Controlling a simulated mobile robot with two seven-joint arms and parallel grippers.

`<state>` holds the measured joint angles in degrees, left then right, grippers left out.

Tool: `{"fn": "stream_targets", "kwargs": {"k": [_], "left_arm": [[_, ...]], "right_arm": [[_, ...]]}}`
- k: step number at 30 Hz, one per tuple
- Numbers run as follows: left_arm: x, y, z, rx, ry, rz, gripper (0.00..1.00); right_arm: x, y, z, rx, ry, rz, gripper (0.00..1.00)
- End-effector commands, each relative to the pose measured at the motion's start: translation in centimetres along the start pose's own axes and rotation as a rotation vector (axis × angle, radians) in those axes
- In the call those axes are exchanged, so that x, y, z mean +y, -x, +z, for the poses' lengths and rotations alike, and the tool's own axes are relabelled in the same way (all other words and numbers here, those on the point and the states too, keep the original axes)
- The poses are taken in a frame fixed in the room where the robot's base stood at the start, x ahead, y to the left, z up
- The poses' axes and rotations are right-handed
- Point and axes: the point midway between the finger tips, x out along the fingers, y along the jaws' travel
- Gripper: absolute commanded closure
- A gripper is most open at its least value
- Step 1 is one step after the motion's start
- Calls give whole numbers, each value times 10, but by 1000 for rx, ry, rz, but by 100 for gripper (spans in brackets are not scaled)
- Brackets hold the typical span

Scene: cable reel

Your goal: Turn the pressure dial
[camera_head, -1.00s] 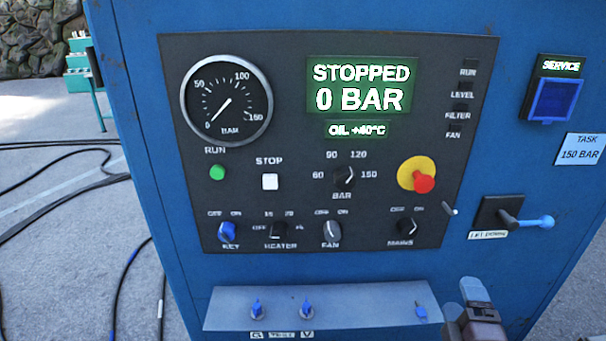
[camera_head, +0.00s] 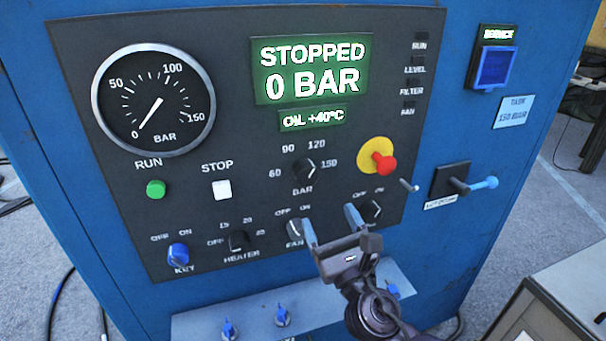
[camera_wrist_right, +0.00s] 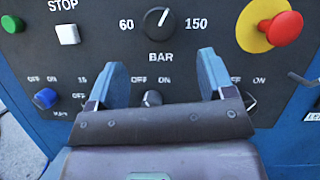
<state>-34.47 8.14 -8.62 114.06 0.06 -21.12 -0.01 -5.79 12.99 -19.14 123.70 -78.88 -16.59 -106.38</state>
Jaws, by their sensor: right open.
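The pressure dial (camera_head: 304,169) is a black knob on the dark control panel, marked 60, 90, 120 and 150 with BAR below it. Its white pointer line tilts to the upper right in the head view. In the right wrist view the dial (camera_wrist_right: 159,22) sits beyond and above the space between the fingers. My right gripper (camera_head: 330,225) is open and empty, below the dial and in front of the FAN and MAINS knobs, apart from the dial. It shows in the right wrist view as two blue-grey fingers (camera_wrist_right: 168,80). My left gripper is not in view.
The display (camera_head: 311,70) reads STOPPED, 0 BAR. A red stop button (camera_head: 384,163) on a yellow base is right of the dial. A lever (camera_head: 470,186) sticks out farther right. A sloped shelf (camera_head: 250,318) with blue levers is below. A task card (camera_head: 513,111) reads 150 BAR.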

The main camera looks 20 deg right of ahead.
Motion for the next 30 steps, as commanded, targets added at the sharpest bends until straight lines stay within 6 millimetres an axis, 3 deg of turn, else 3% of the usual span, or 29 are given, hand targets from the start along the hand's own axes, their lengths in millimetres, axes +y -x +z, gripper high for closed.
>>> {"fn": "stream_targets", "kwargs": {"k": [18, 30], "left_arm": [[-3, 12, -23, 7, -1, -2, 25], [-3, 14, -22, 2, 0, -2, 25]], "right_arm": [[0, -89, 2, -2, -3, -1, 25], [0, -106, 0, 1, -3, -1, 25]]}}
